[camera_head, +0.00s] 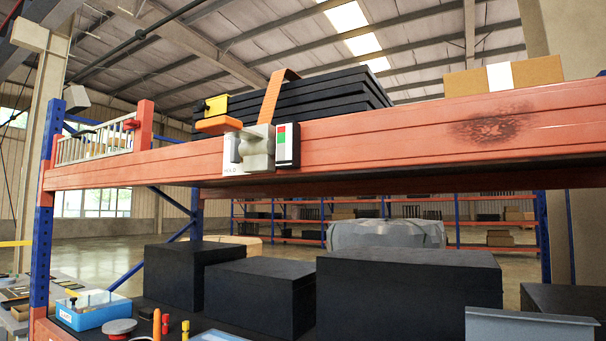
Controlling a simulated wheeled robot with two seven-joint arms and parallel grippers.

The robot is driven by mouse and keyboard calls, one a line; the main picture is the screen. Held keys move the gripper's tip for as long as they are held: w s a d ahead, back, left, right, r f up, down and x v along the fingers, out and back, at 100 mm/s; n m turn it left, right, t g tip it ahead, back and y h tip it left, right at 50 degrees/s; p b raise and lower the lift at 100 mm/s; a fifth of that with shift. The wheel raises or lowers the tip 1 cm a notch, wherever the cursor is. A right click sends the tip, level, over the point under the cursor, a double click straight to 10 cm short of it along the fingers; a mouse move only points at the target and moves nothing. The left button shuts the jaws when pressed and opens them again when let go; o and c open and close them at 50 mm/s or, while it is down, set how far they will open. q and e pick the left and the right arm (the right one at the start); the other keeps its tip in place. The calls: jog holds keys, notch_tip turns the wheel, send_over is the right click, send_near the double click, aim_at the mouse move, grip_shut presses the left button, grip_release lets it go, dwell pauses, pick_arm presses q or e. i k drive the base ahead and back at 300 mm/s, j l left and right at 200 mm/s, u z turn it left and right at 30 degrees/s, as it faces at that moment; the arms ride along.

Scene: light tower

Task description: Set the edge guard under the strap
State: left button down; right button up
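An orange strap (272,98) runs over the front corner of a stack of flat black slabs (325,92) on the upper orange beam. Its lower end meets a grey block (257,148) on the beam's front face. A yellow piece (216,105) and a flat orange piece (218,125) sit left of the strap. A grey angle-shaped piece (530,326) lies at the lower right front. I cannot tell for sure which piece is the edge guard. Neither of my grippers is in view.
The orange beam (400,135) crosses the view above black boxes (410,290) on the lower shelf. A cardboard box (505,76) sits on top at right.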

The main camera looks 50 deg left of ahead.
aim_at(215, 106)
jog(key=u, duration=2.25)
